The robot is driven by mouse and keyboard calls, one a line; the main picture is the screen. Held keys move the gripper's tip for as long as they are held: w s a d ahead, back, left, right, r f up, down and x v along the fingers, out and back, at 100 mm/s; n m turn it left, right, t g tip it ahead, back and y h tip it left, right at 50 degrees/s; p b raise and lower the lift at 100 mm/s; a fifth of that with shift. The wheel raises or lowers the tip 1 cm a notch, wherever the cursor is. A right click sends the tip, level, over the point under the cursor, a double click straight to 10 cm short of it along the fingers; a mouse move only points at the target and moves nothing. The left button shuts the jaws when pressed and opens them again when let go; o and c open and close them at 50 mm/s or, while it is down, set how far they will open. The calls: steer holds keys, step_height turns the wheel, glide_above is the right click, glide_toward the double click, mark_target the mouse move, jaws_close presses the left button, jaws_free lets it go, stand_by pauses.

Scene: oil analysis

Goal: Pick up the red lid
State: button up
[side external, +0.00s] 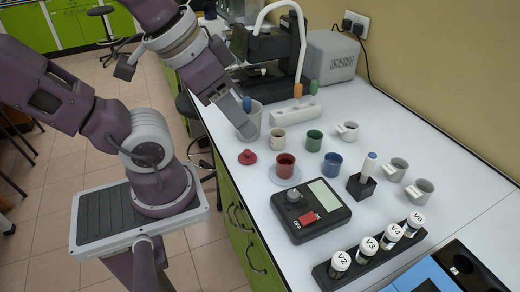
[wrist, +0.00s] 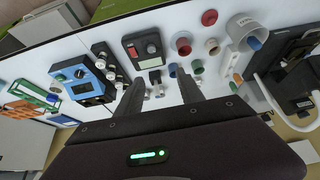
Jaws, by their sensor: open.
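The red lid (side external: 247,157) lies flat on the white bench near its front edge, left of a red cup (side external: 286,168) on a pale saucer. It also shows in the wrist view as a red disc (wrist: 209,18) near the top. My gripper (side external: 246,130) is above the bench, beyond the lid in the side view and overlapping a clear beaker (side external: 254,112). In the wrist view my gripper (wrist: 160,88) has its two fingers wide apart, with nothing held between them. The lid is outside the finger gap.
Beige (side external: 278,138), green (side external: 314,140) and blue (side external: 332,165) cups stand right of the lid. A black scale (side external: 311,212) and a rack of labelled vials (side external: 370,250) are nearer the camera. A microscope (side external: 268,60) stands at the back. Bare bench surrounds the lid.

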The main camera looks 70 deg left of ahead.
steer(key=m+g, duration=0.6)
steer(key=m, duration=1.5)
glide_above(247, 152)
step_height(247, 152, down, 18)
steer(key=shift+s+f, duration=0.1)
steer(key=shift+f, duration=0.15)
steer(key=f, duration=0.5)
steer(key=shift+w+f, duration=0.2)
steer(key=shift+f, duration=0.2)
jaws_close()
